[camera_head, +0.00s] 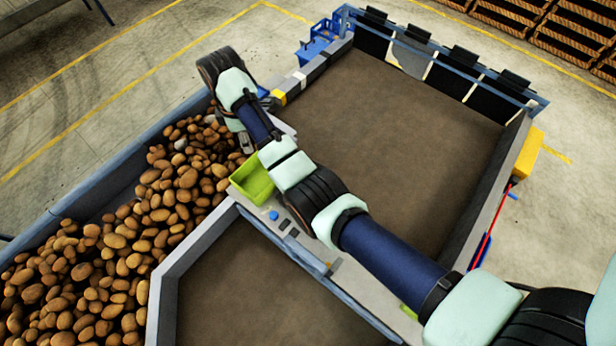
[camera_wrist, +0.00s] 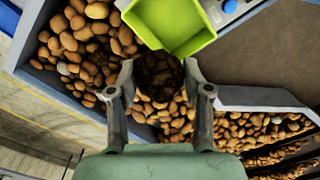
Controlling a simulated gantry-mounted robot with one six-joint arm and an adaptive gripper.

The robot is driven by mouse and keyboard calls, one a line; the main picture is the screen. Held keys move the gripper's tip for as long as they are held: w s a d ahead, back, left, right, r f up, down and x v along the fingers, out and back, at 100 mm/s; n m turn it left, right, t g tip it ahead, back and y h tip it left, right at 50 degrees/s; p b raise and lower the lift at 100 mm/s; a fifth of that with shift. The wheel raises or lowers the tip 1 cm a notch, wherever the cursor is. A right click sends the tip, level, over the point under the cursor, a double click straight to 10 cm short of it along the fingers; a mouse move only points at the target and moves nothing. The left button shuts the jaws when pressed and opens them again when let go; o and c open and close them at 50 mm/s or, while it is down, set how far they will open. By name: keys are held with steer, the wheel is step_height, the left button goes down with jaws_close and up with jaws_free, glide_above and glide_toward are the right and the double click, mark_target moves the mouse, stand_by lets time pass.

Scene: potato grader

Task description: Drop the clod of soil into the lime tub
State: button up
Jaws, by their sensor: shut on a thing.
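The clod of soil (camera_wrist: 159,76) is a dark brown lump between the fingers of my gripper (camera_wrist: 160,80) in the wrist view. My gripper is shut on it and holds it above the potatoes, just beside the lime tub (camera_wrist: 168,22). The lime tub is bright green and looks empty in the part that shows. In the head view the lime tub (camera_head: 252,181) sits on the ledge between the bins, partly behind my arm. The clod cannot be made out in the head view, and my gripper (camera_head: 243,143) shows only in part there.
A long trough of potatoes (camera_head: 150,235) fills the left. Two brown-floored bays (camera_head: 400,130) lie right and below, with metal walls. A blue button (camera_head: 273,215) sits on the ledge near the tub. Wooden crates (camera_head: 570,35) stand at the far right.

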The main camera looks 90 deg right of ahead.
step_height(320, 180, down, 6)
steer(key=shift+a, duration=0.15)
stand_by(0.4)
steer(key=o, duration=1.3)
steer(key=shift+c, duration=0.2)
